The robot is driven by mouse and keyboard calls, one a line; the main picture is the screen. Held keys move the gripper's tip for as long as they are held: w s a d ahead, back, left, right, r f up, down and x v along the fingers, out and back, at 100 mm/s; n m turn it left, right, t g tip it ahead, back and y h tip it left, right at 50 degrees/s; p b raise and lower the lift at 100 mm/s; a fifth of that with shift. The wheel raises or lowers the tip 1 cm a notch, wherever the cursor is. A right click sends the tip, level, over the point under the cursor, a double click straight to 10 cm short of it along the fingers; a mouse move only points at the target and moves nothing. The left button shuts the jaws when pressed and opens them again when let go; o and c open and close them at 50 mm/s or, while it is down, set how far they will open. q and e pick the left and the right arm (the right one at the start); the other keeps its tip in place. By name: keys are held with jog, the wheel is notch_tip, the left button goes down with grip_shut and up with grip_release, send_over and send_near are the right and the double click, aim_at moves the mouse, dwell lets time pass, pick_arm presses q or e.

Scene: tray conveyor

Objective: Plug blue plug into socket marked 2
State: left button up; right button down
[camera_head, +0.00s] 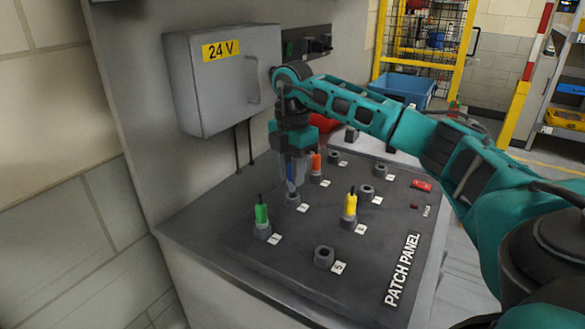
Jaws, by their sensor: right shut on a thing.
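My right gripper (292,184) points down over the patch panel (300,290), shut on the blue plug (291,173), which shows as a strip of blue between the fingers. The plug is right above or at a grey socket (292,200) in the left row; I cannot tell whether it is seated. That socket's label (303,208) is too small to read surely, so I cannot tell which socket is marked 2. My left gripper is not in view.
An empty socket (324,256) is in front. A grey 24 V box (215,90) hangs on the wall behind.

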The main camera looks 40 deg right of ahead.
dwell(0.3)
jog(key=shift+p, duration=0.3)
jog(key=shift+p, duration=0.65)
dwell(1.0)
jog(key=shift+f, duration=0.5)
jog(key=shift+f+b, duration=0.65)
jog(key=shift+f, duration=0.45)
jog(key=c, duration=0.9)
grip_release()
jog(key=shift+o, duration=0.2)
